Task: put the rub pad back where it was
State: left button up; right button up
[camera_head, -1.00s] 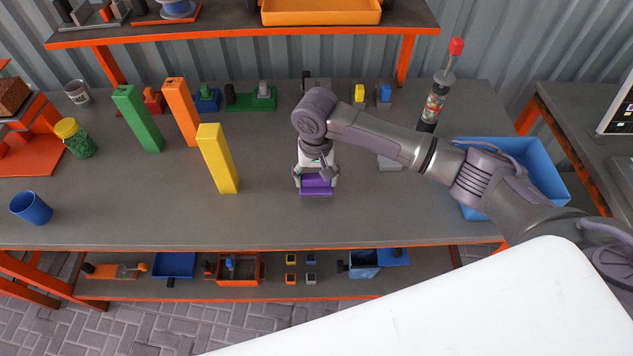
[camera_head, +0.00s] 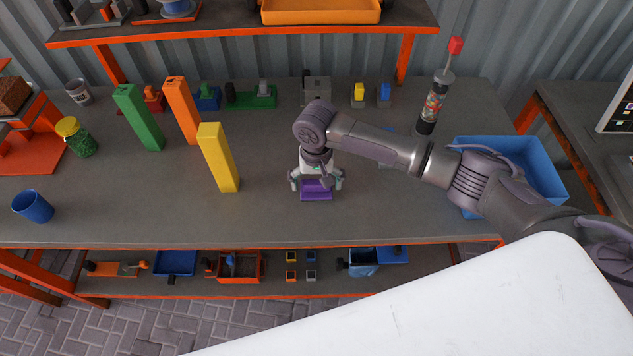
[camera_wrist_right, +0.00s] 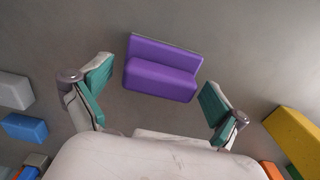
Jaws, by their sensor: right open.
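The purple rub pad (camera_head: 316,190) lies on the grey workbench, near its front middle. It has a stepped shape and shows whole in the right wrist view (camera_wrist_right: 162,69). My right gripper (camera_head: 317,184) is open just above and behind the pad. In the right wrist view its two teal-padded fingers (camera_wrist_right: 155,93) stand apart on either side of the pad, and neither clearly touches it. My left gripper is in neither view.
A yellow block (camera_head: 218,158), orange block (camera_head: 181,112) and green block (camera_head: 137,118) stand left of my gripper. A blue bin (camera_head: 545,195) sits at the right, near a red-tipped tube (camera_head: 435,105). The bench front (camera_head: 270,215) is clear.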

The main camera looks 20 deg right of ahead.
aim_at(316, 182)
notch_tip(316, 182, up, 12)
jog(key=b, duration=0.1)
jog(key=shift+r, duration=0.15)
dwell(0.3)
dwell(0.3)
